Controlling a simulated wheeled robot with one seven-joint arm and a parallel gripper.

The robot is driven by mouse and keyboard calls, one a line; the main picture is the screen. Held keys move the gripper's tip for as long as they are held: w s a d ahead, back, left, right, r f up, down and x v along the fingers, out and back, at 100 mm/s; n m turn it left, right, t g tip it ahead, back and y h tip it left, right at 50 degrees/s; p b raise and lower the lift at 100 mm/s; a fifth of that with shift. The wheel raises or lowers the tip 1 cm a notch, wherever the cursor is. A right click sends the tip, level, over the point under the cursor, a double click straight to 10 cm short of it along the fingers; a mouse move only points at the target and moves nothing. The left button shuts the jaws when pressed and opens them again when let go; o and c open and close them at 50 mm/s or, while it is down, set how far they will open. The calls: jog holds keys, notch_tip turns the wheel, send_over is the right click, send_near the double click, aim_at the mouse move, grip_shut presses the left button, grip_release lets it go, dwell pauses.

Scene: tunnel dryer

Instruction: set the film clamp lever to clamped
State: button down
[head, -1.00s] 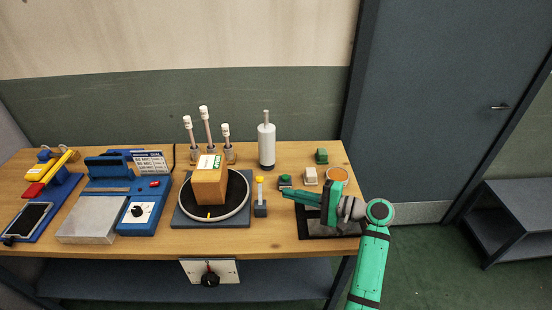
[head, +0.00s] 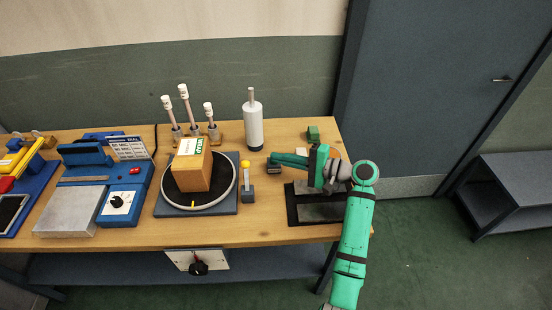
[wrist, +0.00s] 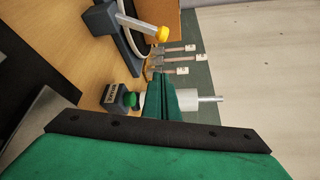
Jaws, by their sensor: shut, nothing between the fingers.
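The yellow-knobbed lever (head: 247,182) stands roughly upright on a small grey base, just right of the turntable; I take it to be the film clamp lever. In the wrist view the lever (wrist: 137,25) shows at the top, its yellow knob toward the right. My gripper (head: 273,158) is shut and empty, its fingers pointing left. It is a little right of the lever's knob and apart from it. In the wrist view the closed fingers (wrist: 160,80) point up the picture, below the knob.
A turntable (head: 168,207) carries a cardboard box (head: 192,172). A small dark button box (head: 276,170) lies below my fingers. A white cylinder (head: 253,128) and several white-topped posts (head: 187,108) stand behind. A dark tray (head: 292,205) lies at right.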

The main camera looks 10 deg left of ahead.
aim_at(246, 177)
jog(key=s+a, duration=0.2)
jog(key=a, duration=0.5)
jog(key=shift+s+a, duration=0.15)
dwell(0.5)
